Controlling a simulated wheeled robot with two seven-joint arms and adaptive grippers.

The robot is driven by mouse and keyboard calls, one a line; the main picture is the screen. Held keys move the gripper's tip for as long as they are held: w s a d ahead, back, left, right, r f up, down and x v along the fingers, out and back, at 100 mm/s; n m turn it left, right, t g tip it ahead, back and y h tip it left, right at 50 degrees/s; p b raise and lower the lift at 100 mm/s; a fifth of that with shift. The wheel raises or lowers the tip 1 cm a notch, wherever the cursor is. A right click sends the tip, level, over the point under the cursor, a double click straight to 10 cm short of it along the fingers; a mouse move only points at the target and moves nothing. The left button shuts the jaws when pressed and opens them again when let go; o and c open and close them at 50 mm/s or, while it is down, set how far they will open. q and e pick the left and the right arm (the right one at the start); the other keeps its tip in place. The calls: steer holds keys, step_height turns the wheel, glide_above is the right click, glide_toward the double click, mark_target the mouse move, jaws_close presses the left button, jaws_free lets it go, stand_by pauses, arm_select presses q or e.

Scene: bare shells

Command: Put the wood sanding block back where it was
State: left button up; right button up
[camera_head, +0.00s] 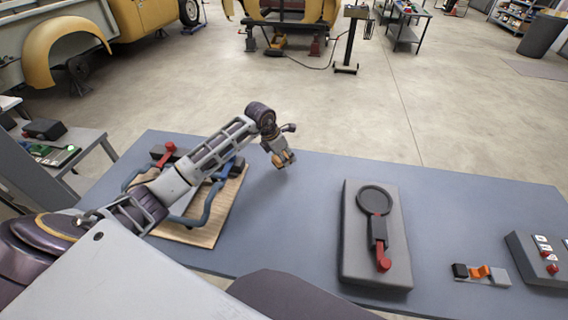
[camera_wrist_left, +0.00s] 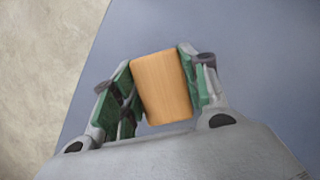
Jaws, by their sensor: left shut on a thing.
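The wood sanding block (camera_wrist_left: 162,88) is a light orange-brown wooden block. In the left wrist view it sits between the green-padded fingers of my left gripper (camera_wrist_left: 160,92), which is shut on it. In the head view my left gripper (camera_head: 281,157) is over the far part of the blue-grey table (camera_head: 310,220), right of the wooden board. The block (camera_head: 278,160) shows there only as a small orange patch, partly hidden by the fingers. I cannot tell whether it touches the table. My right gripper is not in view.
A wooden board (camera_head: 203,235) with blue handles and a red lever lies left, partly under my left arm. A dark grey panel (camera_head: 347,255) with a ring and red-tipped lever lies right of centre. A small orange-switch piece (camera_head: 481,273) and a button box (camera_head: 540,262) are far right.

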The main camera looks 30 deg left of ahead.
mark_target(284, 170)
arm_select(q)
steer(key=shift+f, duration=0.4)
steer(key=shift+f, duration=1.85)
steer(key=shift+f, duration=0.15)
steer(key=o, duration=1)
steer(key=shift+r+p, duration=0.2)
steer(key=shift+p, duration=0.1)
steer(key=b+v, duration=0.1)
steer(key=v, duration=1.1)
steer(key=shift+a, duration=0.1)
